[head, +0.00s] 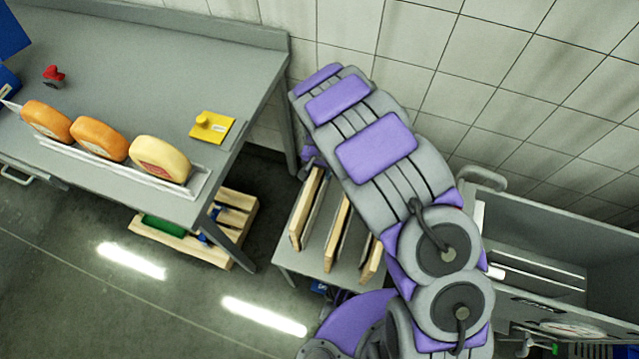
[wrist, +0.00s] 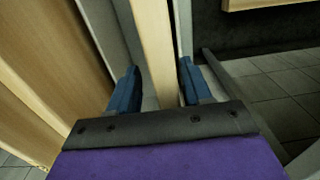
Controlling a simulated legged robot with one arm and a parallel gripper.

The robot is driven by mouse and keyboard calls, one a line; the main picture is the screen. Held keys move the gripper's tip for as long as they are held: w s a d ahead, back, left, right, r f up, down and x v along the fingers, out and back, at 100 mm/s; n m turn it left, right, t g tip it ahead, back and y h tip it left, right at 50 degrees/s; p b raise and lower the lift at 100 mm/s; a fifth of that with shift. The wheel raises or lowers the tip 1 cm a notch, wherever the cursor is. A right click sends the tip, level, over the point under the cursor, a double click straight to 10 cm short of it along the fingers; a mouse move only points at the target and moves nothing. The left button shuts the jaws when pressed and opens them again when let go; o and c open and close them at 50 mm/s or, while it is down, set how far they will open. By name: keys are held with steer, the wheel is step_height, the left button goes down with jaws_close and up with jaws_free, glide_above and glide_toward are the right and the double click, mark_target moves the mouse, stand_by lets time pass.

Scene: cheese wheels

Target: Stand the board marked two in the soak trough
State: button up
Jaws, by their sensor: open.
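Three wooden boards stand on edge on a small grey stand (head: 288,262) in the head view: a left board (head: 307,208), a middle board (head: 337,232) and a right board (head: 372,262). No number mark is readable on any of them. In the wrist view my gripper (wrist: 158,86) is open, with one blue finger on each side of a board's narrow edge (wrist: 155,40). The fingers show gaps to the board. A grey metal basin (head: 530,225), seemingly the soak trough, is at the right.
A wooden pallet (head: 240,207) lies beneath. A tiled wall is behind; open floor is in front. Other boards (wrist: 60,75) stand close left of my gripper.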

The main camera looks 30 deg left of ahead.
steer(key=shift+a+f, duration=0.15)
steer(key=shift+f, duration=0.6)
steer(key=shift+r, duration=0.1)
jaws_close()
stand_by(0.8)
